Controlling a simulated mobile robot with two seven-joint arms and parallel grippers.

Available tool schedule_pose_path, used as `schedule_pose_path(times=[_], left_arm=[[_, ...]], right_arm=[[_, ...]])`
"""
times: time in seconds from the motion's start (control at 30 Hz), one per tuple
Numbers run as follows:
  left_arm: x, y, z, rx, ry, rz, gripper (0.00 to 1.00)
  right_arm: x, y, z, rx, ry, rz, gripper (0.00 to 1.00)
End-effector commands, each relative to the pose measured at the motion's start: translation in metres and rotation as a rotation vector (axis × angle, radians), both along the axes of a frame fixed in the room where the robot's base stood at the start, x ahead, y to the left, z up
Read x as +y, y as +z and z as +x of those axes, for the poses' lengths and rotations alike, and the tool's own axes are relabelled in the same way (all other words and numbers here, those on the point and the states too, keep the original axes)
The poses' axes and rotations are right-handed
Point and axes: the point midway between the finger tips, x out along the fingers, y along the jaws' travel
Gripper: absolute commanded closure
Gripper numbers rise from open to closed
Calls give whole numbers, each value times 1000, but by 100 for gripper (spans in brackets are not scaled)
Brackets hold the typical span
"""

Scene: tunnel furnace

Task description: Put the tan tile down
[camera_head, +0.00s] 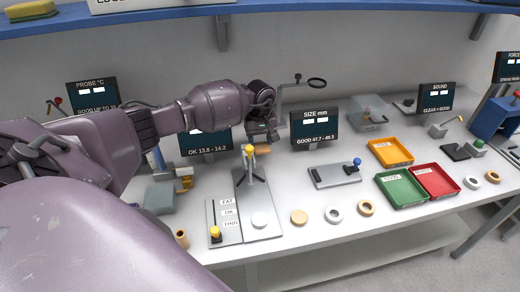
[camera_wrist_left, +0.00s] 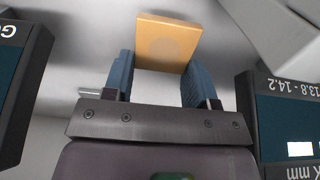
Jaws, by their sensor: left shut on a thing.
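The tan tile (camera_wrist_left: 168,43) is a square block between the two blue-padded fingers of my left gripper (camera_wrist_left: 162,80), which is shut on it. In the head view the left gripper (camera_head: 263,138) hangs above the back of the table. The tile (camera_head: 263,150) shows there as a small tan edge under the fingers, just right of a yellow knob. It appears raised above the grey gauge plate (camera_head: 265,190); whether it touches the gauge post is unclear. My right gripper is not in view.
A white disc (camera_head: 260,220) lies on the gauge plate, beside FAT, OK and THIN labels. A tan disc (camera_head: 299,217) and rings (camera_head: 334,215) lie along the front. Orange (camera_head: 391,163), green (camera_head: 402,203) and red (camera_head: 436,195) trays stand right. The size display (camera_head: 314,127) stands behind.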

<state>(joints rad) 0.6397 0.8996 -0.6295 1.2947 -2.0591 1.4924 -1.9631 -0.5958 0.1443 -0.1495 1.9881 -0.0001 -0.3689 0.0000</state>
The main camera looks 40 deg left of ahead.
Motion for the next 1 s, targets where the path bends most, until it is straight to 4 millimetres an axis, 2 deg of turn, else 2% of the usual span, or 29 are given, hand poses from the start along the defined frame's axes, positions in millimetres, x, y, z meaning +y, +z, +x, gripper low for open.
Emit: schedule_pose_path(times=[0.17,0.4,0.87,0.9,1.0], left_arm=[[0,-10,0,0,0,0,71],[-1,-42,0,1,0,-2,71],[0,-48,0,1,-1,1,71],[0,-47,0,1,-1,1,42],[0,-47,0,-1,-1,1,26]], right_arm=[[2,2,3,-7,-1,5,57],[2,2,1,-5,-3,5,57],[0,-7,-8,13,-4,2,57],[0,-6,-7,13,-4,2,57],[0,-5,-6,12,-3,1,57]])
